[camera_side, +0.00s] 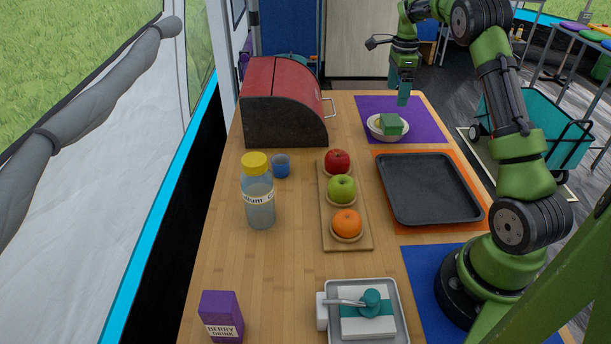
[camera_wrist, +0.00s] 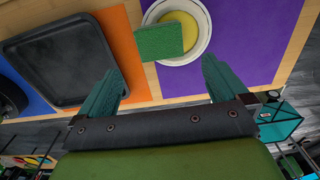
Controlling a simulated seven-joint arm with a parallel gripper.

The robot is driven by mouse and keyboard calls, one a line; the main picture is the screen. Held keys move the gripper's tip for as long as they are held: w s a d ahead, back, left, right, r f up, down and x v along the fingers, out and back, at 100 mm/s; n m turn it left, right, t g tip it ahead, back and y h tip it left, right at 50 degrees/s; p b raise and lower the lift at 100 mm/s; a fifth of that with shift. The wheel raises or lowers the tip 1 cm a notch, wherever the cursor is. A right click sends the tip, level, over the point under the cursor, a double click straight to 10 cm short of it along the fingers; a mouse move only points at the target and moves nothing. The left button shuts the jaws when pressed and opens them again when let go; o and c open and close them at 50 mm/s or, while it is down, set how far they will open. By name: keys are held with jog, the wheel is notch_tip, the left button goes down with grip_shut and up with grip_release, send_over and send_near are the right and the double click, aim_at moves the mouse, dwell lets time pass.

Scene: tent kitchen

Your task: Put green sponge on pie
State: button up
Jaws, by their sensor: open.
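The green sponge (camera_wrist: 158,41) is a block that lies over one side of a white dish with a yellow filling, the pie (camera_wrist: 184,36). It covers part of the pie and reaches across the dish's rim; I cannot tell whether it lies flat or tilted. In the side view the sponge (camera_side: 391,124) sits at the dish (camera_side: 376,131) on the purple mat. My gripper (camera_wrist: 160,66) is open and empty, its two fingers wide apart. In the side view my gripper (camera_side: 404,97) hangs above and slightly behind the dish, apart from the sponge.
A dark baking tray (camera_side: 428,187) lies on an orange mat nearer the camera. A board (camera_side: 334,240) holds an apple pair and an orange. A red bread box (camera_side: 284,105), blue cup (camera_side: 281,166), capped bottle (camera_side: 258,195) and juice carton (camera_side: 221,316) stand to the left.

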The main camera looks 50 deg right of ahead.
jog(key=s+a+r+n+t, duration=0.2)
jog(key=a+r+n, duration=0.35)
jog(key=a, duration=0.45)
jog(key=s+a+r+n+t, duration=0.2)
jog(key=a+r+n, duration=0.4)
jog(key=a, duration=0.4)
jog(key=s+a+f+n+t+y, duration=0.1)
jog(key=s+a+n+t+y, duration=0.1)
jog(key=s+a+n, duration=0.9)
jog(key=s+a+t, duration=0.1)
jog(key=s+a, duration=0.1)
jog(key=a, duration=0.2)
jog(key=shift+s+a, duration=0.25)
jog(key=shift+a, duration=0.15)
